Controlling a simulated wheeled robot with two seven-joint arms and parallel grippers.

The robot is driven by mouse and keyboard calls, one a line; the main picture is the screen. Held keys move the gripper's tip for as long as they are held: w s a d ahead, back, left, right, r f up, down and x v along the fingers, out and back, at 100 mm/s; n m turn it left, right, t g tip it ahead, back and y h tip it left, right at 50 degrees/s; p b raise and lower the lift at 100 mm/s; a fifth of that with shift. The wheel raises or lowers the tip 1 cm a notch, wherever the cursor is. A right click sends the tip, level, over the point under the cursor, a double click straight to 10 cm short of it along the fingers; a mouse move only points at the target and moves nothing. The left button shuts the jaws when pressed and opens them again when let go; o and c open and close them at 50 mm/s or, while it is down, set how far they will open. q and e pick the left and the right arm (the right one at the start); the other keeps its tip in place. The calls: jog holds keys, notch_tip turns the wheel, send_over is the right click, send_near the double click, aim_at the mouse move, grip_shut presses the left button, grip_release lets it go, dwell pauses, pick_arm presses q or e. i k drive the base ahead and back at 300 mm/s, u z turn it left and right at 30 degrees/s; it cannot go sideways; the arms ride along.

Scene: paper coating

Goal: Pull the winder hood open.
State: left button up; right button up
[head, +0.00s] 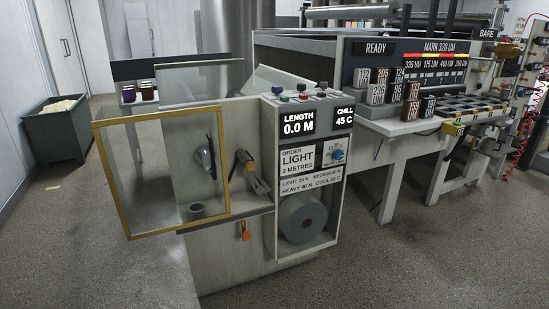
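The winder hood (96,165) is a clear panel in a yellow frame at the left of the winder cabinet (225,262). It stands upright, overlaps the left part of the winder bay and extends left past the cabinet. I cannot tell for sure how far it is swung open. Behind and beside it show a grey round fitting (203,158) and a brown-ended core on a dark shaft (244,160). A small grey ring (197,210) sits on the bay's shelf. Neither of my grippers is in view.
A control panel (311,118) reads LENGTH 0.0 M, CHILL 45 C, order LIGHT 3 METRES. A grey roll (303,218) sits below it. An orange item (245,231) hangs on the cabinet front. A grey bin (57,132) stands far left. The front floor is clear.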

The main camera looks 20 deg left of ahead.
aim_at(95, 125)
jog(key=z, duration=0.05)
jog(key=i, duration=1)
jog(key=u, duration=2.45)
